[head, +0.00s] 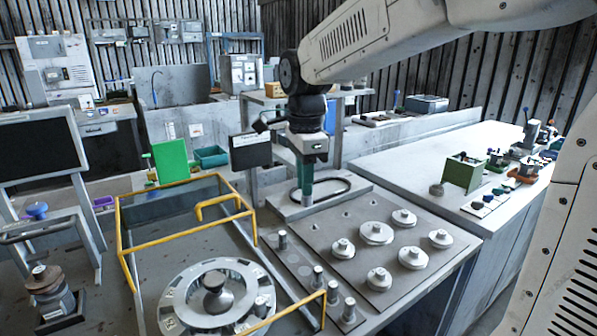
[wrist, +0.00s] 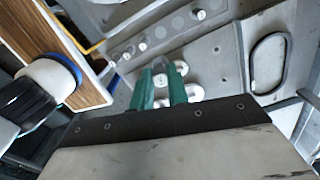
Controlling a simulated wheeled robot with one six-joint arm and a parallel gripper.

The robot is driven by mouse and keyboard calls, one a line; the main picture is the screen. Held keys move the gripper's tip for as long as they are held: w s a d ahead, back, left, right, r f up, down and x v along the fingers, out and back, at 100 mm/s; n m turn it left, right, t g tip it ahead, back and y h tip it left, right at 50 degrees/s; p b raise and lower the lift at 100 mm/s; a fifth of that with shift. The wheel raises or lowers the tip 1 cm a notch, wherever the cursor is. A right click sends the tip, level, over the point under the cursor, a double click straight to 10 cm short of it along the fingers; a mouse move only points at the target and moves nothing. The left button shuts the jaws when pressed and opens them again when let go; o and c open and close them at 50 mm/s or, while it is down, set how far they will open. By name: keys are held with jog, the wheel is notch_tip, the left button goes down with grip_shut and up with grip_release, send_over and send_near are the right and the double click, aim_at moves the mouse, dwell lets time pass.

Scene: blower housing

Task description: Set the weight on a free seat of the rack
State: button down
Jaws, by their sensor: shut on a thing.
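My gripper (head: 307,186) hangs with green fingers pointing down over the back of the bench. It is shut on a small grey weight (head: 309,201), whose lower end shows below the fingers. The rack (head: 299,263) is a dark strip in front of the gripper. Upright grey cylinders stand on it, one at the back end and several at the front. Flat round seats between them look free; the rack (wrist: 168,29) also shows them in the wrist view.
Several knobbed discs (head: 376,234) stand on a grey plate right of the rack. A yellow-framed guard (head: 180,238) and a round carousel (head: 217,294) stand to the left. A raised pad with a dark loop (head: 331,190) lies by the gripper.

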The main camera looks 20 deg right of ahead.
jog(key=shift+w+f, duration=0.1)
jog(key=shift+f, duration=8.15)
jog(key=shift+a+f, duration=0.1)
jog(key=shift+f, duration=0.8)
jog(key=shift+f, duration=0.25)
jog(key=c, duration=1.3)
grip_release()
jog(key=shift+r, duration=0.1)
